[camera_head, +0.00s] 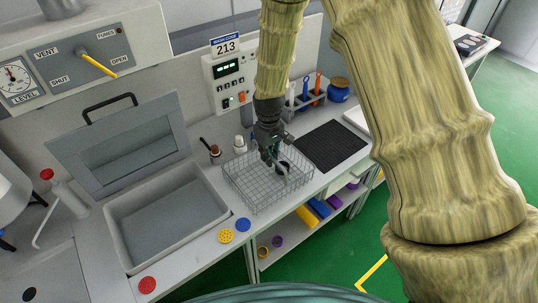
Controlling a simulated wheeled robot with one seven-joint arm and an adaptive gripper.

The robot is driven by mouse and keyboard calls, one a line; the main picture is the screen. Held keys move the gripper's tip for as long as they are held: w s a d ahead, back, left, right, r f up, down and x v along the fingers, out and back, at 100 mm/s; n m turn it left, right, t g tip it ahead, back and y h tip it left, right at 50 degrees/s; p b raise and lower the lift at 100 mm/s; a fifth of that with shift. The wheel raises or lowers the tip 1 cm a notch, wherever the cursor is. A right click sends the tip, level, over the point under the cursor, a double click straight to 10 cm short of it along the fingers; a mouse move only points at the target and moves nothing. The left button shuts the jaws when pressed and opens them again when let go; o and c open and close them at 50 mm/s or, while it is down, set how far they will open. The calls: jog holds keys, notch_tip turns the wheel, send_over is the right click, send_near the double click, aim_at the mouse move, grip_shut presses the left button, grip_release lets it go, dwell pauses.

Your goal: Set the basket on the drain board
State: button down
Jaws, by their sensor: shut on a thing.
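The wire basket (245,189) is a grey open mesh box on the counter, right of the sink. From this view I cannot tell whether it rests on the counter or hangs just above it. My gripper (279,163) points down at the basket's back right part and is shut on it, seemingly at a handle; the exact grip is hard to see. A small dark thing shows at the fingertips, too small to make out. The drain board (335,147) appears to be the black ribbed mat just right of the basket. It is bare.
The sink (168,222) with its raised lid (128,148) lies left. Bottles (240,145) stand behind the basket. A tube rack (308,97) and blue jar (339,89) stand behind the drain board. Yellow (226,236), blue (243,225) and red (147,285) discs lie along the front edge.

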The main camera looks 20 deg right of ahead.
jog(key=c, duration=1.6)
grip_release()
jog(key=shift+o, duration=0.2)
notch_tip(320, 180, up, 12)
jog(key=b, duration=0.4)
jog(key=shift+b, duration=0.35)
